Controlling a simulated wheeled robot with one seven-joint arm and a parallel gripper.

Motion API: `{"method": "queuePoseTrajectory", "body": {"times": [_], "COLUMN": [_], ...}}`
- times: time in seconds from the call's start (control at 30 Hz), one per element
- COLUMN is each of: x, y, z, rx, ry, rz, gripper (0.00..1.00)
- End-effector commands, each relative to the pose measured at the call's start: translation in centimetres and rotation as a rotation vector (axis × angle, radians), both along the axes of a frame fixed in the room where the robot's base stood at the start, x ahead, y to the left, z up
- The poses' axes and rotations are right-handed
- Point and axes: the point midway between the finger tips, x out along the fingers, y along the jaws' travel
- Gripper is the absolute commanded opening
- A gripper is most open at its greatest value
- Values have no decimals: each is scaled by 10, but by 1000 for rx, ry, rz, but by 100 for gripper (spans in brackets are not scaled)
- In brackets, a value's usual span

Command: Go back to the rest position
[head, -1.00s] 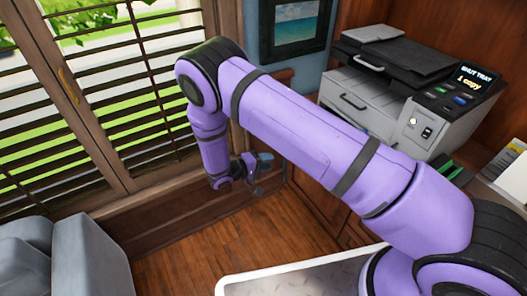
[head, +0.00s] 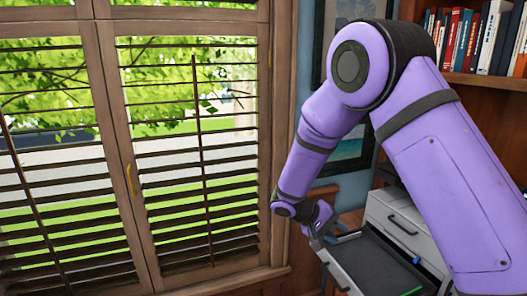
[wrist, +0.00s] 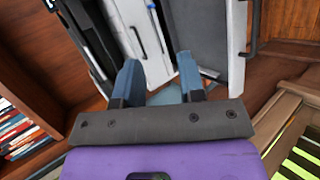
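My gripper (head: 322,222) is at the end of my purple arm, in the middle right of the head view, small and partly hidden by its own wrist. I cannot tell the exact gap between gripper and printer.
A shuttered window (head: 190,160) with wooden frames fills the left side. A wooden bookcase (head: 470,85) with books (head: 470,40) is at the upper right, and more books (wrist: 15,130) show in the wrist view. A framed picture (head: 352,150) hangs behind my arm.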

Motion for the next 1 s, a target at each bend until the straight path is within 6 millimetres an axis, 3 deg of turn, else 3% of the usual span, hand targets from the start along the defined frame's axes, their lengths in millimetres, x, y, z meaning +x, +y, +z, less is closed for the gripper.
{"method": "queuePoseTrajectory", "body": {"times": [0.1,0.5,1.0], "x": [-12,-70,-167], "y": [-15,-58,-94], "z": [37,136,223], "rx": [84,362,677], "ry": [-1,-22,-152], "rz": [-35,-93,-54], "gripper": [36,36,36]}}
